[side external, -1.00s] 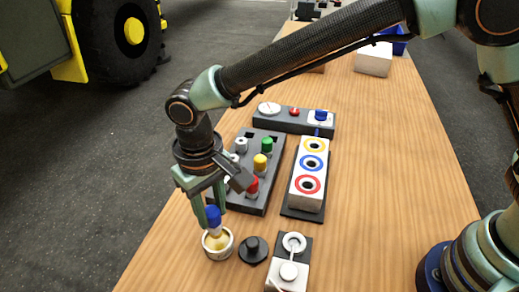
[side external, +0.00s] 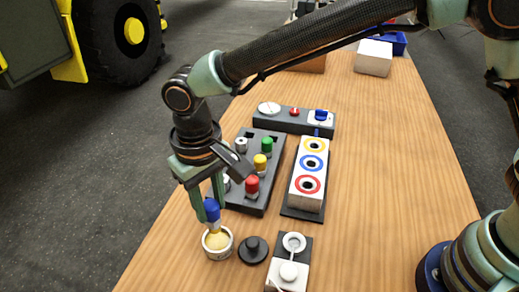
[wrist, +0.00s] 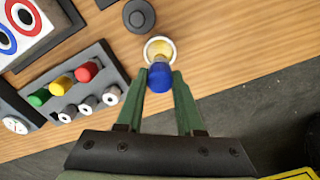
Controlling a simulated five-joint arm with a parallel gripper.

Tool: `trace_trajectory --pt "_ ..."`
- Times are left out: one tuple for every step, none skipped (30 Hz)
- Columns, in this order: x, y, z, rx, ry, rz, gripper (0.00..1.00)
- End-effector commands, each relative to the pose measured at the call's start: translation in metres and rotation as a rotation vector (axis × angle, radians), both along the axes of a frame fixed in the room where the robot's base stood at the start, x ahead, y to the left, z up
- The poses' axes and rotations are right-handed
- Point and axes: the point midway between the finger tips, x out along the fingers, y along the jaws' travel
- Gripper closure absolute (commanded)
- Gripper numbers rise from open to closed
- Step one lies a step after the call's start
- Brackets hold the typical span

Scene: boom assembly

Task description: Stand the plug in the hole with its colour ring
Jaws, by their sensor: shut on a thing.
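My gripper (side external: 211,212) is shut on a blue-topped plug (side external: 212,210), also seen in the wrist view (wrist: 160,78). Its lower part looks pale yellow and is over or in a small white round cup (side external: 207,252) holding yellow stuff. I cannot tell whether its tip touches that stuff. The plug leans slightly. The white block (side external: 295,205) carries three ringed holes: a yellow ring (side external: 314,138), a blue ring (side external: 312,155) and a red ring (side external: 308,176). The block is right of and beyond my gripper.
A grey rack (side external: 270,192) with red, yellow and green plugs stands between my gripper and the ringed block. A black round knob (side external: 253,250) and a white-topped fixture (side external: 289,272) are right of the cup. A dark panel (side external: 267,122) lies behind. The table's right side is clear.

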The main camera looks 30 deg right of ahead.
Motion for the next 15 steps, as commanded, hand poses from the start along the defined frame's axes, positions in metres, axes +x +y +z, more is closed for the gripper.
trace_trajectory --pt "0.000 0.000 0.000 0.000 -0.001 0.000 1.00" --pt "0.000 0.000 0.000 0.000 -0.001 0.000 1.00" --pt "0.000 0.000 0.000 0.000 -0.001 0.000 1.00" --pt "0.000 0.000 0.000 0.000 -0.001 0.000 1.00" --pt "0.000 0.000 0.000 0.000 -0.001 0.000 1.00" --pt "0.000 0.000 0.000 0.000 -0.001 0.000 1.00" --pt "0.000 0.000 0.001 0.001 -0.001 0.000 1.00" --pt "0.000 0.000 0.003 0.001 -0.001 0.000 1.00" --pt "0.000 0.001 0.007 0.001 -0.002 0.000 1.00" --pt "0.001 0.001 0.011 0.003 -0.002 0.000 1.00" --pt "0.001 0.001 0.016 0.004 -0.003 0.000 1.00" --pt "0.001 0.001 0.024 0.004 -0.003 0.000 1.00" --pt "0.001 0.001 0.032 0.005 -0.005 0.000 1.00" --pt "0.001 0.001 0.037 0.004 -0.005 0.000 1.00" --pt "0.001 0.001 0.047 0.004 -0.004 0.000 1.00"
